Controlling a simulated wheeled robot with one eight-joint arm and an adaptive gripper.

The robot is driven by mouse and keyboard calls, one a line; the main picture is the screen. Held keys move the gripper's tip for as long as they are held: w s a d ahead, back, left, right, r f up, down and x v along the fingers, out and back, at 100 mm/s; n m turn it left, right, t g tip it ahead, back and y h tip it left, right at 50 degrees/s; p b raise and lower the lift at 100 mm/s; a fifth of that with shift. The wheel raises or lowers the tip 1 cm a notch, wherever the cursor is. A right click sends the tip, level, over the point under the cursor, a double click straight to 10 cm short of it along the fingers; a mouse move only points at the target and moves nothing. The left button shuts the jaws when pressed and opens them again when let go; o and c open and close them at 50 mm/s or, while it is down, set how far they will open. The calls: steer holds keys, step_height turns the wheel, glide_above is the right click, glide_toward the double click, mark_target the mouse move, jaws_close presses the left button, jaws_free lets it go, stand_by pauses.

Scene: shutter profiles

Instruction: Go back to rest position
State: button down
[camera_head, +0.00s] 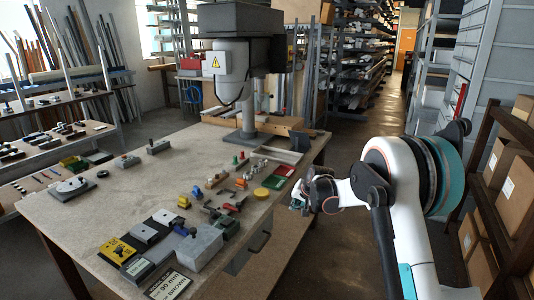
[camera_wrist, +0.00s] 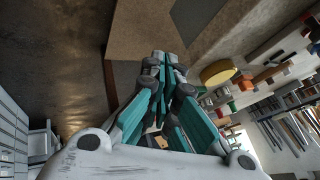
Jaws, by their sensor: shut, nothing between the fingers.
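My gripper (camera_head: 297,203) is at the end of my white and teal arm, off the right edge of the workbench (camera_head: 130,195). In the wrist view my gripper (camera_wrist: 166,62) shows its teal fingers drawn together, with nothing between the tips. It touches no object that I can see. A yellow round piece (camera_head: 262,192) lies on the bench to the left of my gripper; it also shows in the wrist view (camera_wrist: 217,72).
A drill press (camera_head: 235,60) stands at the bench's back. Small coloured parts, a grey block (camera_head: 200,246) and profile pieces cover the bench's right side. A shelf with cardboard boxes (camera_head: 506,170) is at the right. The aisle floor (camera_head: 355,135) is clear.

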steer(key=s+d+r+n+h, duration=0.1)
steer(key=s+d+r+n, duration=0.15)
steer(key=s+r, duration=1.95)
steer(key=s+d+f+n, duration=0.1)
steer(key=s+f, duration=0.1)
steer(key=s, duration=1.3)
steer(key=s+d+f+n+h, duration=0.1)
steer(key=s+d+f, duration=0.1)
steer(key=s, duration=1.3)
steer(key=shift+f+h, duration=0.3)
steer(key=shift+f, duration=0.2)
